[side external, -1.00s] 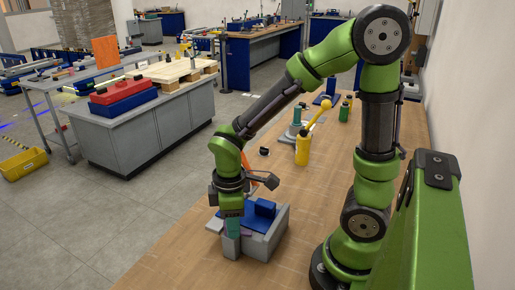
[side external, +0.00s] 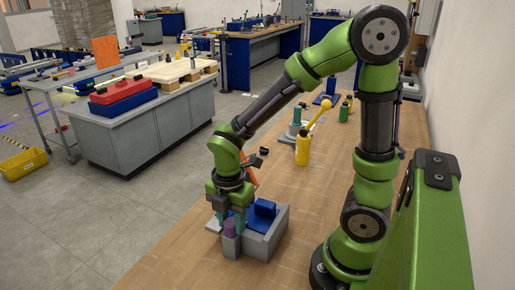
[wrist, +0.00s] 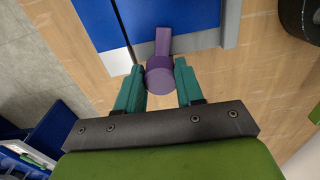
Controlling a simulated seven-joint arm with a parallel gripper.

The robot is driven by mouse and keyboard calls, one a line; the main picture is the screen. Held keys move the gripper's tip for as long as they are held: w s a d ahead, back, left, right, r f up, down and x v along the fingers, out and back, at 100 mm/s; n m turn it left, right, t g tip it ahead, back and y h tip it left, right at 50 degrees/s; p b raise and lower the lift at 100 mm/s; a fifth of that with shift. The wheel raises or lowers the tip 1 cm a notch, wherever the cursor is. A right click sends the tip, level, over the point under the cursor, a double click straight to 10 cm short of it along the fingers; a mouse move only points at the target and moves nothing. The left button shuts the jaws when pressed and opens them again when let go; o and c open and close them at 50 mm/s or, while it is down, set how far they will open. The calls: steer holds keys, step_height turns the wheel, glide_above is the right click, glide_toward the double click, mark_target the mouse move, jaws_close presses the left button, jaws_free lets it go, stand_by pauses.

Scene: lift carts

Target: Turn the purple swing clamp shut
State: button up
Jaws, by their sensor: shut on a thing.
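In the wrist view the clamp has a round purple head (wrist: 160,80) and a short arm pointing up the picture, over the fixture's edge. A blue block (side external: 263,209) sits in the fixture; blue surfaces also fill the top of the wrist view (wrist: 105,25). My gripper (side external: 231,222) points down, with its teal fingers on either side of the purple head; in the wrist view (wrist: 160,88) it is shut on it. The clamp's pivot is hidden.
On the wooden bench, a yellow lever device (side external: 303,150) and green bottles (side external: 345,110) stand farther back. The bench in front of the fixture is clear. The floor lies past the bench's left edge.

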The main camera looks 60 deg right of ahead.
mark_target(231, 220)
steer(key=shift+n, duration=1.6)
steer(key=o, duration=1)
steer(key=shift+o, duration=0.2)
steer(key=shift+r, duration=0.1)
step_height(231, 220, up, 17)
